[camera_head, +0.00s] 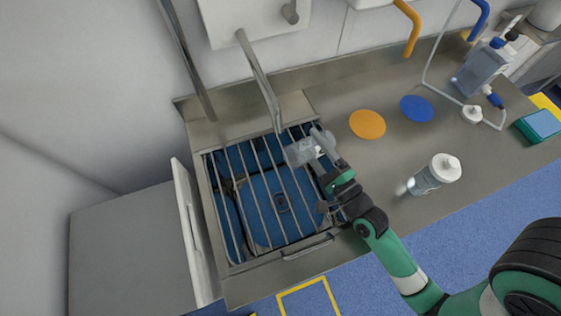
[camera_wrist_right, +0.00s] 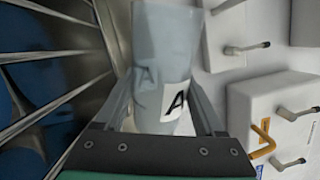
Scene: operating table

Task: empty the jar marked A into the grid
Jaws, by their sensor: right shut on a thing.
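The jar marked A (camera_wrist_right: 163,45) is a translucent grey container with a white label bearing a black A. My right gripper (camera_head: 318,147) is shut on the jar, with one finger on each side of it in the right wrist view. In the head view the jar (camera_head: 300,151) is tipped on its side above the upper right part of the grid, its far end pointing left. The grid (camera_head: 262,190) is a row of metal bars over a blue-looking basin. I cannot tell what is inside the jar. My left gripper is out of view.
A clear bottle with a white cap (camera_head: 434,174) stands on the steel counter right of my right gripper. An orange disc (camera_head: 367,124) and a blue disc (camera_head: 416,108) lie behind. A faucet pipe (camera_head: 259,80) reaches over the grid's back edge. A white door (camera_head: 192,232) stands open at left.

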